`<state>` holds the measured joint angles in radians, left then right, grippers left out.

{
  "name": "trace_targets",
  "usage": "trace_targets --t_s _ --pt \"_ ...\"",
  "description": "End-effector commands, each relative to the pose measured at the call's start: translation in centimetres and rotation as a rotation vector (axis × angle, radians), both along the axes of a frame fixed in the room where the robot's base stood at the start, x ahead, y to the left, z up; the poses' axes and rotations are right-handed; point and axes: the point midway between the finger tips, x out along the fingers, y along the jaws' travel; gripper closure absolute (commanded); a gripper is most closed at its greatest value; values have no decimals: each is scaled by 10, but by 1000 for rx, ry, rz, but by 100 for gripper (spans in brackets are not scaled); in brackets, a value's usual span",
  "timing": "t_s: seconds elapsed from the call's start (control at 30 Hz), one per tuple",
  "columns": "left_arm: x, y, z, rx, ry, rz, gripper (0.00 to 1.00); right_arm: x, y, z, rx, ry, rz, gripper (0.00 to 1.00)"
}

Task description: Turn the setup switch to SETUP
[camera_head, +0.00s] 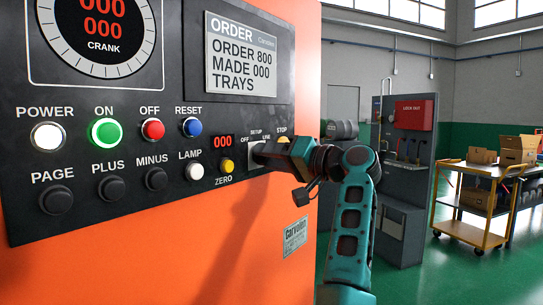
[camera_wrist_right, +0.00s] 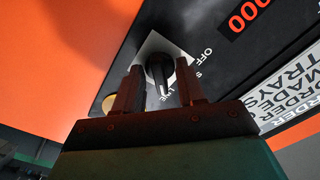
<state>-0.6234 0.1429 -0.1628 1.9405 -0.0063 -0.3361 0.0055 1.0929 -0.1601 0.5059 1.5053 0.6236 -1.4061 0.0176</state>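The setup switch is a black knob (camera_wrist_right: 159,68) on a pale square plate, with the labels OFF, SETUP and LINE beside it. In the right wrist view its white mark points toward LINE; the SETUP label is mostly hidden by a finger. In the head view the switch plate (camera_head: 251,160) is largely covered by my gripper. My right gripper (camera_head: 264,152) is at the panel, its two fingers (camera_wrist_right: 159,84) apart on either side of the knob. I cannot tell whether they touch it. My left gripper is not in view.
The black panel holds a lit green ON button (camera_head: 104,132), a red OFF button (camera_head: 152,129), a yellow ZERO button (camera_head: 227,166) and an order screen (camera_head: 242,57). A yellow cart with boxes (camera_head: 480,156) stands far right. Green floor (camera_head: 410,283) is open between.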

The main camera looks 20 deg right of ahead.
Motion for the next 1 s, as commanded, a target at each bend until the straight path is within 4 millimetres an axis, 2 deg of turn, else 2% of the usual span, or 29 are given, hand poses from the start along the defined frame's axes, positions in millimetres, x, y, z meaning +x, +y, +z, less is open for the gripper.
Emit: trace_targets --t_s 0.17,0.57,1.0 --pt "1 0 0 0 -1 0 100 0 0 0 0 0 0 62" --pt "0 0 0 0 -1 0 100 0 0 0 1 1 0 100" --pt "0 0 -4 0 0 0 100 0 -1 -1 -24 -17 0 100"
